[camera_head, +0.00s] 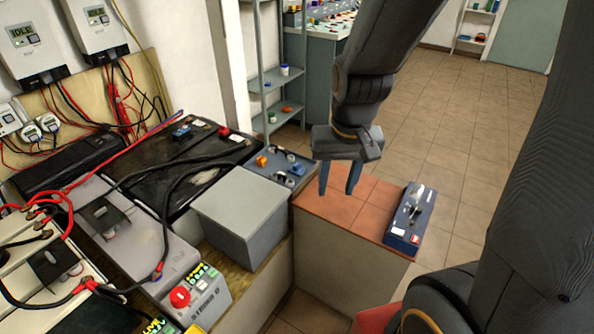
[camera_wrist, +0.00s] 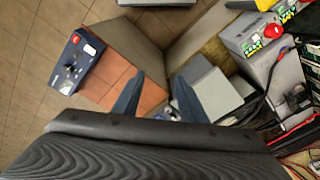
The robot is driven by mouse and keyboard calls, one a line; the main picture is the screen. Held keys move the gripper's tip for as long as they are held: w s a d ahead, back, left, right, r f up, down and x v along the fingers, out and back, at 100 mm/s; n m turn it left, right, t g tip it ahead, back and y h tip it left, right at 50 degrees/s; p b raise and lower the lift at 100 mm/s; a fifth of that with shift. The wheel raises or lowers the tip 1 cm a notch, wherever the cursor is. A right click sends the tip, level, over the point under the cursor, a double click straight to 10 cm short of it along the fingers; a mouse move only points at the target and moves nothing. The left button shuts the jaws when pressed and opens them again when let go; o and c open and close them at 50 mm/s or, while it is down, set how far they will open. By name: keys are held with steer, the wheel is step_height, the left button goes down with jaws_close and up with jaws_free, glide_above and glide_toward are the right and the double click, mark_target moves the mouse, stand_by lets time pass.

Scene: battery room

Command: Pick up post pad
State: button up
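No item is clearly recognisable as the post pad; small pieces lie on two blue trays. The right blue tray (camera_head: 401,228) sits on the tiled ledge and holds a white piece, a red piece and greyish parts; it also shows in the wrist view (camera_wrist: 66,84). The back blue tray (camera_head: 268,172) holds an orange piece (camera_head: 262,161) and several blue and pale pieces. My gripper (camera_head: 338,185) points down above the ledge, between the trays, with its fingers apart and nothing between them. The wrist view also shows my gripper (camera_wrist: 160,82) open. Its fingers partly hide the back tray's contents there.
A grey box (camera_head: 240,211) stands left of the ledge (camera_head: 327,205). Black batteries (camera_head: 178,165), cables and a grey unit with a red knob (camera_head: 180,296) fill the left. A shelf rack (camera_head: 283,72) stands behind. The middle of the ledge is bare.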

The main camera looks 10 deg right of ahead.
steer(key=o, duration=0.4)
steer(key=w+f+m+b, duration=0.1)
steer(key=w+f+m, duration=0.1)
steer(key=w+m, duration=0.2)
steer(key=w+f+m+y+b, duration=0.1)
steer(key=w+f+m, duration=0.2)
steer(key=w, duration=0.7)
steer(key=w+f+m+b, duration=0.1)
steer(key=w+f+m, duration=0.2)
steer(key=w+m, duration=0.2)
steer(key=shift+w+d+m, duration=0.2)
steer(key=shift+w+m, duration=0.1)
steer(key=shift+w, duration=0.8)
steer(key=shift+o, duration=0.2)
steer(key=m+t+y+b, duration=0.2)
steer(key=m+b, duration=0.1)
steer(key=m, duration=0.9)
glide_above(297, 164)
steer(key=s+d, duration=0.2)
step_height(297, 164, down, 12)
steer(key=shift+r, duration=0.15)
steer(key=shift+m, duration=0.3)
steer(key=shift+s+p+x, duration=0.1)
steer(key=shift+p+x, duration=0.45)
steer(key=shift+x, duration=1.4)
steer(key=shift+s+p+x, duration=0.15)
steer(key=shift+p+x, duration=0.35)
steer(key=shift+x, duration=1.4)
